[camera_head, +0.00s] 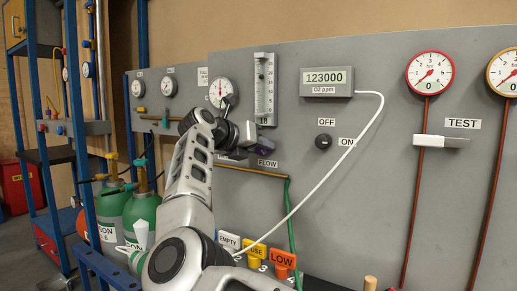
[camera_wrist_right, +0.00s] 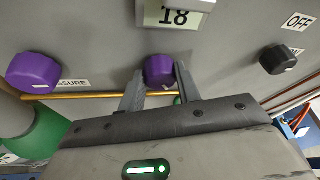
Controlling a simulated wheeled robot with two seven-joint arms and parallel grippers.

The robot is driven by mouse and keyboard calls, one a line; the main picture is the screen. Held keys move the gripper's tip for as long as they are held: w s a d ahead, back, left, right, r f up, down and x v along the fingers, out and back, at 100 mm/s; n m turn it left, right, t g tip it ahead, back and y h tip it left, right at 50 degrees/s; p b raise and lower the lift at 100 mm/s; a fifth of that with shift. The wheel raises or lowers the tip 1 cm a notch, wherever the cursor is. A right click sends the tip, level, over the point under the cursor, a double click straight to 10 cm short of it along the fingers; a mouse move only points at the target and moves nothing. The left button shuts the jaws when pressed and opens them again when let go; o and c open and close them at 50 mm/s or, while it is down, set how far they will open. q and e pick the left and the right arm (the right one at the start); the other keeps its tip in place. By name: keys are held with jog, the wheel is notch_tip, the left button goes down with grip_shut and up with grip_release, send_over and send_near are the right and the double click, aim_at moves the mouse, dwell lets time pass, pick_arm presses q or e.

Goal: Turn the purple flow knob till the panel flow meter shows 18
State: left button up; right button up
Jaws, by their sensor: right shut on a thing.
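The purple flow knob (camera_wrist_right: 159,68) sits on the grey panel between the two fingers of my right gripper (camera_wrist_right: 160,80) in the right wrist view. The gripper is shut on it. In the head view my right gripper (camera_head: 243,135) is at the panel just above the FLOW label (camera_head: 267,163); the knob is mostly hidden there. The flow meter (camera_head: 264,88) is a clear upright tube with a small readout at its foot. The readout (camera_wrist_right: 173,17) shows 18 in the right wrist view. My left gripper is not in view.
Another purple knob (camera_wrist_right: 33,72) is beside the PRESSURE label, left of the gripper. A black OFF/ON knob (camera_head: 323,142) is to the right. A brass pipe (camera_head: 255,172) runs below, and a white cable (camera_head: 340,160) hangs from the O2 display (camera_head: 326,82).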

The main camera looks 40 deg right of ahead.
jog(key=o, duration=1)
jog(key=b+v, duration=0.2)
jog(key=v, duration=1.4)
